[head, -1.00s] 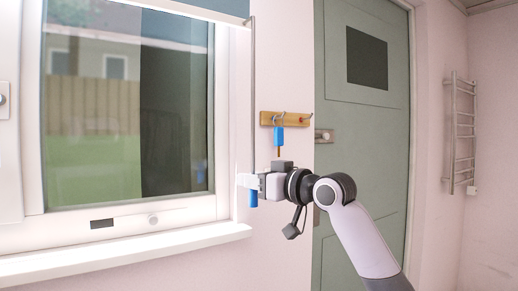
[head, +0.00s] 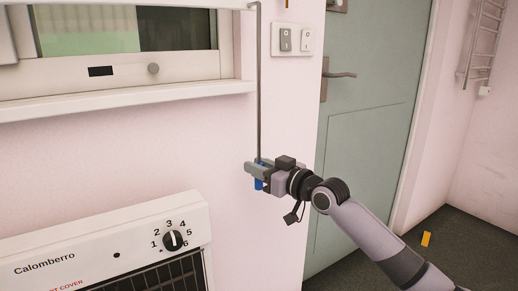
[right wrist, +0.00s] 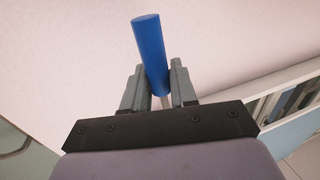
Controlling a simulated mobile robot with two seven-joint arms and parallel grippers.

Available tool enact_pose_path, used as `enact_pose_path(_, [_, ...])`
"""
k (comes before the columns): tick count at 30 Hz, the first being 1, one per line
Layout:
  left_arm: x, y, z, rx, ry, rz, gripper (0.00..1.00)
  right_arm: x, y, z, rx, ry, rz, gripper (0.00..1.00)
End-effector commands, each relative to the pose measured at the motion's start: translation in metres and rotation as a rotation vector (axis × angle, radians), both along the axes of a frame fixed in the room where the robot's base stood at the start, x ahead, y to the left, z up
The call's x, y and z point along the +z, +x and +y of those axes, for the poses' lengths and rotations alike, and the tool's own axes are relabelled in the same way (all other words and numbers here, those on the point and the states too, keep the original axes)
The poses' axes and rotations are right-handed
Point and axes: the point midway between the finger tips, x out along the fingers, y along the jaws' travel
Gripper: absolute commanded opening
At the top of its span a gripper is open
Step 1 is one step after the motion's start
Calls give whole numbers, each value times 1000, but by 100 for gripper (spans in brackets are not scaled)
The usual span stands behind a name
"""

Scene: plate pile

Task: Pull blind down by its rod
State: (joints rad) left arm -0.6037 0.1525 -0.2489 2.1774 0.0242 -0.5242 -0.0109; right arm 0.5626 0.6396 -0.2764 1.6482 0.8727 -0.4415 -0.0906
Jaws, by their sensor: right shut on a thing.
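The blind's rod (head: 259,80) is a thin grey bar. It hangs upright at the right side of the window, from the end of a white rail (head: 190,4) at the top edge of the head view. The rod ends in a blue handle (head: 259,184). My right gripper (head: 257,168) is shut around the lower end of the rod, at the blue handle. In the right wrist view the blue handle (right wrist: 149,45) stands out between both fingers. The blind above the rail is out of view. My left gripper is not in view.
The window sill (head: 130,103) juts out left of the rod. A white heater (head: 90,240) stands low on the left. Light switches (head: 292,40) and a green door (head: 365,150) are to the right. A small yellow-orange thing (head: 426,239) lies on the floor.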

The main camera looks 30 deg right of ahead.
Motion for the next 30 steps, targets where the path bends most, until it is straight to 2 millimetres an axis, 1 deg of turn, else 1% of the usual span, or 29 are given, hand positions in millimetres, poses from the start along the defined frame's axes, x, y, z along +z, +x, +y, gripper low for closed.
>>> enact_pose_path(1, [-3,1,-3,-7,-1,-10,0,-17,0,0,0,0,7,0])
enact_pose_path(3, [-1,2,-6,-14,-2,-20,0,-27,0,0,0,-1,7,0])
enact_pose_path(6, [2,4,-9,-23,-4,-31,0,-36,0,0,1,-2,6,0])
enact_pose_path(12, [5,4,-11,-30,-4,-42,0,-44,0,0,1,-1,6,0])
enact_pose_path(22, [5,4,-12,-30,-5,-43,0,-46,0,1,1,-2,11,0])
enact_pose_path(23, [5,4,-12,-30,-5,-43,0,-46,0,1,1,-2,12,33])
enact_pose_path(24, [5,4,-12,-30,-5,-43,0,-47,0,1,1,-2,12,45])
enact_pose_path(30, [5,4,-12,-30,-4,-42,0,-44,0,0,1,-1,6,45])
